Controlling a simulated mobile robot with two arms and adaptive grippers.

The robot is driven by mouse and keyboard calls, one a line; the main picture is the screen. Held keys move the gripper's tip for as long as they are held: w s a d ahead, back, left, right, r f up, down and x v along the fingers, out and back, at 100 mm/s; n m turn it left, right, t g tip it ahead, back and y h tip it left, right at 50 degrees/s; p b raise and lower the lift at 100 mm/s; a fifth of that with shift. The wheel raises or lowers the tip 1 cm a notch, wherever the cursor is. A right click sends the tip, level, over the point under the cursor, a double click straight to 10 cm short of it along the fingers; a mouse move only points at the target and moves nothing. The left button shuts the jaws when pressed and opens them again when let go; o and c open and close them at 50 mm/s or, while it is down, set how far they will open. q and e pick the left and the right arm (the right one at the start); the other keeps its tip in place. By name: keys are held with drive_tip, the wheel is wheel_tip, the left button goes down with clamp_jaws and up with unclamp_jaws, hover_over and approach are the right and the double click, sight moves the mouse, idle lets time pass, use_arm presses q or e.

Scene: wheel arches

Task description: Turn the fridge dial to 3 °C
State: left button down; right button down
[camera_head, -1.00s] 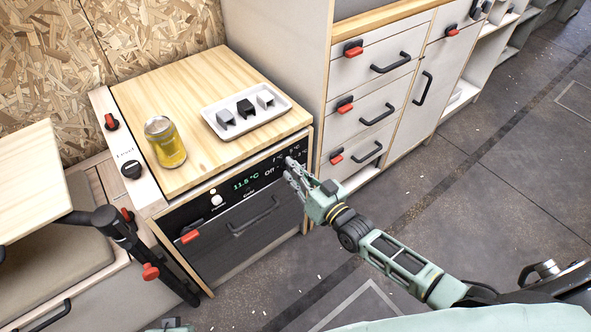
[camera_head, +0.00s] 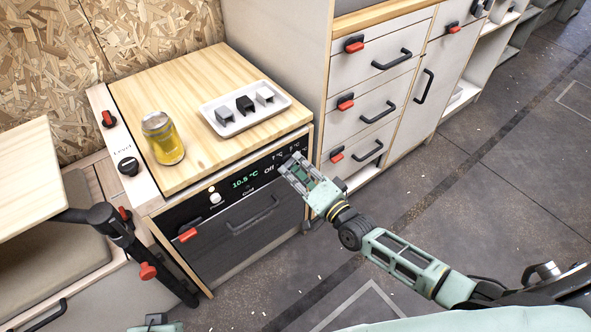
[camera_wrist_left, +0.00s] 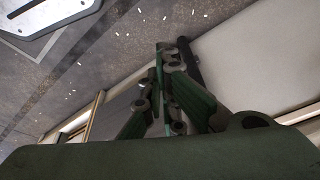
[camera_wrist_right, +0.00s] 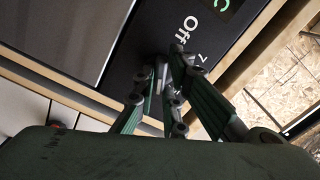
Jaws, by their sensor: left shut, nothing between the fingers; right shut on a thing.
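The fridge (camera_head: 215,240) has a dark front with a black control panel under a wooden top. Its green display (camera_head: 244,181) reads 10.5 °C. The word "Off" and several temperature marks stand on the panel's right end. My right gripper (camera_head: 290,165) is at that end, its fingers closed at the dial. The dial itself is hidden behind the fingers. In the right wrist view the fingertips (camera_wrist_right: 170,58) meet at the panel close to "Off". My left gripper (camera_wrist_left: 170,52) is shut and empty, low near a pale surface. In the head view only a bit of my left arm shows at the bottom edge.
A yellow can (camera_head: 162,139) and a white tray (camera_head: 273,128) with several small blocks stand on the wooden top. A dark handle (camera_head: 252,215) crosses the fridge front. A drawer cabinet (camera_head: 377,75) stands to the right.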

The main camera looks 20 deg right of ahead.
drive_tip(key=shift+f+m+b, duration=0.15)
drive_tip(key=shift+m+b, duration=0.6)
drive_tip(key=shift+m, duration=1.65)
use_arm(q)
drive_tip(key=v, duration=0.6)
drive_tip(key=shift+w, duration=0.2)
drive_tip(key=shift+a, duration=0.1)
use_arm(e)
drive_tip(key=c, duration=1.8)
unclamp_jaws()
drive_tip(key=v, duration=1.2)
